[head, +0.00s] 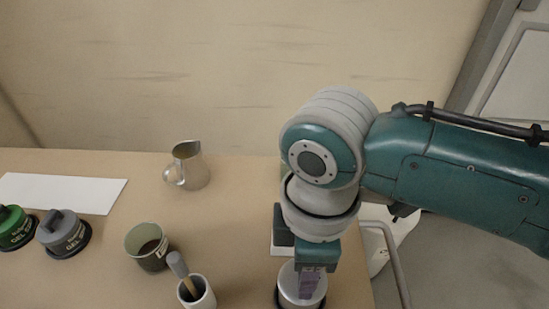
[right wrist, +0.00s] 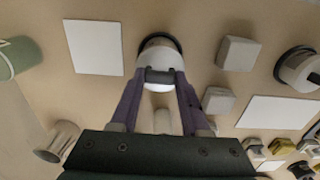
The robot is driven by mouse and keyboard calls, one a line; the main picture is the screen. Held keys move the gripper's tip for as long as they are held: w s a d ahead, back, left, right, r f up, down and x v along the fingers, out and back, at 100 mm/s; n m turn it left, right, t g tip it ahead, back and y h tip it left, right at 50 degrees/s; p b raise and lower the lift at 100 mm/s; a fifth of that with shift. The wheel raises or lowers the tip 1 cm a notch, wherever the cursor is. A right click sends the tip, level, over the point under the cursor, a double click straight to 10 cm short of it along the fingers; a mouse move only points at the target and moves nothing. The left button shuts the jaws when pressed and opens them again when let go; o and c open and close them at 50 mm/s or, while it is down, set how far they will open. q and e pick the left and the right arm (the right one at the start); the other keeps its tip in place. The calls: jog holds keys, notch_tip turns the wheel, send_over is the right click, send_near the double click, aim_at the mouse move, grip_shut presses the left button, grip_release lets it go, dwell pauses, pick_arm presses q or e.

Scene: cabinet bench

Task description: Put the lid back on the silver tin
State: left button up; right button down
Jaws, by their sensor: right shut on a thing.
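My right gripper (head: 308,285) points down over the silver tin (head: 288,285) near the front right of the bench. In the right wrist view the gripper (right wrist: 160,80) has its purple fingers shut on a grey bar handle (right wrist: 160,75), which looks like the lid's. The round, pale silver shape with a dark rim (right wrist: 158,47) lies just beyond the handle. The gripper hides part of the tin in the head view. I cannot tell whether the lid touches the tin or is held above it. My left gripper is not in view.
Grey (head: 62,232) and green (head: 14,230) lidded tins and a white sheet (head: 62,192) lie farther left.

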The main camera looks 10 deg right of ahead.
jog(key=shift+f, duration=0.1)
dwell(0.5)
jog(key=shift+p, duration=0.3)
dwell(0.5)
jog(key=shift+f+p, duration=0.15)
jog(key=shift+p, duration=0.15)
dwell(0.8)
dwell(0.7)
grip_release()
dwell(0.6)
